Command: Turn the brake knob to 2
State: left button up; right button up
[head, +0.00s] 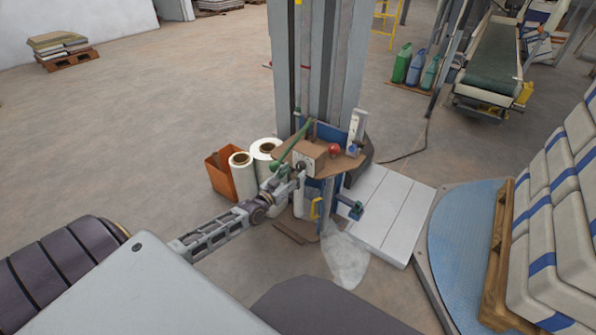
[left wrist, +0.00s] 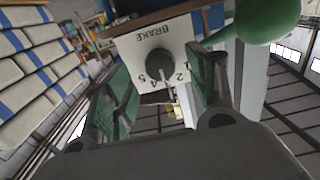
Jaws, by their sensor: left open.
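The brake knob (left wrist: 158,64) is a dark round knob on a white dial plate (left wrist: 150,40) marked BRAKE, which appears upside down in the left wrist view. Its pointer seems to lie between 2 and 4, where the 3 would be; the 3 is not readable. My left gripper (left wrist: 163,72) is open, with one green-padded finger on each side of the knob, apart from it. In the head view my left gripper (head: 292,177) is in front of the dial box (head: 310,157) and partly hides the knob. My right gripper is not in view.
A green lever (head: 291,143) slopes close above the dial; its green knob (left wrist: 268,18) also shows in the left wrist view. A red ball knob (head: 334,149) is to the right. White rolls (head: 241,172) and an orange bin (head: 219,172) stand at left. Stacked sacks (head: 540,230) stand at right.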

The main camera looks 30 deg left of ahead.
aim_at(299, 169)
pick_arm(q)
jog(key=shift+w+d+b, duration=0.15)
jog(key=shift+w+b, duration=0.3)
jog(key=shift+w, duration=1.35)
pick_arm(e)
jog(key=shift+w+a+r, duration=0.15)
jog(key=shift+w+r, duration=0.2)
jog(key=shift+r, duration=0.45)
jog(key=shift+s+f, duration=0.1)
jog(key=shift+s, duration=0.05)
pick_arm(q)
jog(key=c, duration=0.9)
jog(key=shift+c, duration=0.7)
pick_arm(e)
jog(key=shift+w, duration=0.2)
